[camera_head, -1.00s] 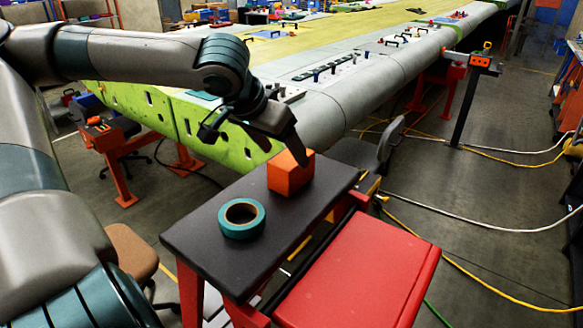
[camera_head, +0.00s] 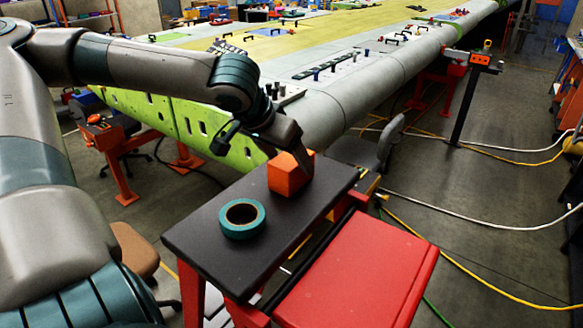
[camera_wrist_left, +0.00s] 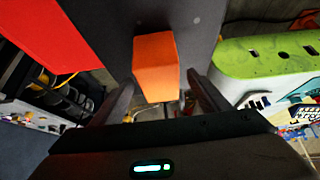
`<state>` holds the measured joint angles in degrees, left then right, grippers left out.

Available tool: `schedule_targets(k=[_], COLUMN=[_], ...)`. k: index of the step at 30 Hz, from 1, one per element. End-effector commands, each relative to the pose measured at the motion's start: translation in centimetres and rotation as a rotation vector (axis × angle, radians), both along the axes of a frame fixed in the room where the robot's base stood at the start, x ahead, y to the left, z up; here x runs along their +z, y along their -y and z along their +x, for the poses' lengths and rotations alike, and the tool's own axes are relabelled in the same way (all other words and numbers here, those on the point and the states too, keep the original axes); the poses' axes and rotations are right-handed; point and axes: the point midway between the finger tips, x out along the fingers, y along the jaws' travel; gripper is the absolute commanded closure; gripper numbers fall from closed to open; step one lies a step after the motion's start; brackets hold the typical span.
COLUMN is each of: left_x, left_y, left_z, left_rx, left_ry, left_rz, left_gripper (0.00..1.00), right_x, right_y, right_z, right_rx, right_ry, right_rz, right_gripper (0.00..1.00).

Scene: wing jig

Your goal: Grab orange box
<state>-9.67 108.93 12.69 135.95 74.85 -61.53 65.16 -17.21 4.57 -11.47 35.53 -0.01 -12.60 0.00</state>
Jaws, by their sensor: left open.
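The orange box (camera_head: 290,174) stands upright near the far end of a dark tabletop (camera_head: 205,245). My left gripper (camera_head: 300,160) is at the box, coming from behind it in the head view. In the left wrist view the orange box (camera_wrist_left: 156,66) lies between the two open fingers (camera_wrist_left: 160,90), with a gap visible on each side. The fingers do not appear to touch the box. One finger shows just right of the box in the head view; the other is mostly hidden. My right gripper is not in view.
A teal tape roll (camera_head: 242,219) lies on the same tabletop, nearer than the box. A red surface (camera_head: 360,275) stands lower at the right. A grey chair (camera_head: 365,150) and the large wing (camera_head: 320,90) are close behind the table.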

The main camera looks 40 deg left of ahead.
Motion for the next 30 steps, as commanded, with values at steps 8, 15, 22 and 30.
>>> schedule_targets(k=[8,15,22,30], left_x=[-1.8,-2.4,-2.4,-2.4], left_y=[-0.1,-0.1,-0.1,-0.1], left_z=[1.1,1.5,1.5,1.5], left_rx=[0.001,0.000,0.000,0.000], left_ry=[-0.002,0.000,0.000,0.000], left_rz=[0.001,0.000,0.000,0.000], left_gripper=[0.31,0.31,0.31,0.41], right_x=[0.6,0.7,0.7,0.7], right_y=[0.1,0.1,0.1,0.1], right_z=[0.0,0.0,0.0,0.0], right_rx=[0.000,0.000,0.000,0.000], right_ry=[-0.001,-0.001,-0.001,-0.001], right_rz=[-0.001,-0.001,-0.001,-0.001], right_gripper=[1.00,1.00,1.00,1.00])
